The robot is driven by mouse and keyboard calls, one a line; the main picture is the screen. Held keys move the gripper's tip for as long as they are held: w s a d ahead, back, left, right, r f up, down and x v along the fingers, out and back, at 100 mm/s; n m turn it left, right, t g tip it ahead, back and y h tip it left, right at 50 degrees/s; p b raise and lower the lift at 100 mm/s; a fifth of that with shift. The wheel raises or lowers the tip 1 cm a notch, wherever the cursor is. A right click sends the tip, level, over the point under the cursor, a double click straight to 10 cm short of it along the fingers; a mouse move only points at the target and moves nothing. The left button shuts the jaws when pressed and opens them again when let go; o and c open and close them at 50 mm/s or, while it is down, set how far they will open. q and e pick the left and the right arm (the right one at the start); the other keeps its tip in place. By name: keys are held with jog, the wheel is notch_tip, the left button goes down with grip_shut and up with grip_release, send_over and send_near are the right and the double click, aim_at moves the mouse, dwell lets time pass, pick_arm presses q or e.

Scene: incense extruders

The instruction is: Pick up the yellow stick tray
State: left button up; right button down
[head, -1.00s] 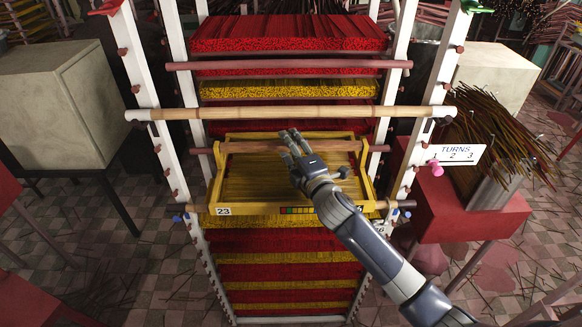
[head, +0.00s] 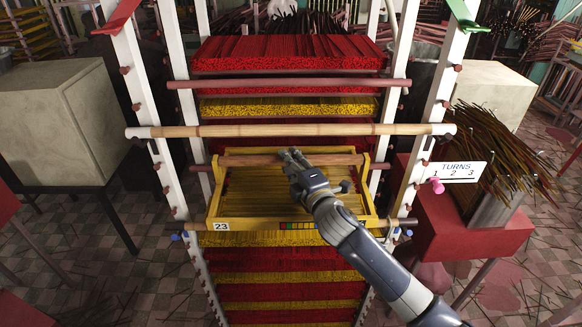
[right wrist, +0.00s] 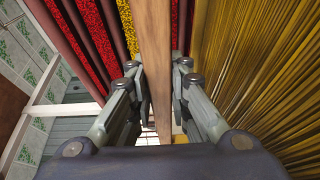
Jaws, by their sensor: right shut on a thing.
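The yellow stick tray (head: 262,226) is a yellow-framed tray holding a layer of yellow sticks, marked 23 on its front edge. It sits in the white-posted rack, below the pale bamboo rail. My right gripper (head: 289,156) reaches over the tray from the lower right, at its far side. In the right wrist view, the gripper (right wrist: 158,68) has its fingers on both sides of a wooden bar (right wrist: 153,25) and is shut on it. This bar runs along the tray's far side, with the yellow sticks to its right. My left gripper is not in view.
The bamboo rail (head: 290,131) crosses the rack in front of stacked red sticks (head: 290,53) and yellow sticks (head: 288,107). A red stand (head: 470,222) with loose sticks and a TURNS sign (head: 458,170) is at right. A pale cabinet (head: 60,115) stands left.

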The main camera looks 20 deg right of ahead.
jog(key=r, duration=0.5)
jog(key=shift+s+a+r+b, duration=0.1)
jog(key=shift+s+r+b, duration=0.1)
jog(key=shift+r+b, duration=0.15)
jog(key=s+a+b, duration=0.2)
jog(key=s, duration=0.7)
jog(key=s+a+b, duration=0.1)
jog(key=s+a, duration=0.2)
jog(key=s, duration=0.6)
jog(key=shift+s+a+b, duration=0.15)
jog(key=shift+s+b, duration=0.1)
jog(key=shift+b, duration=0.1)
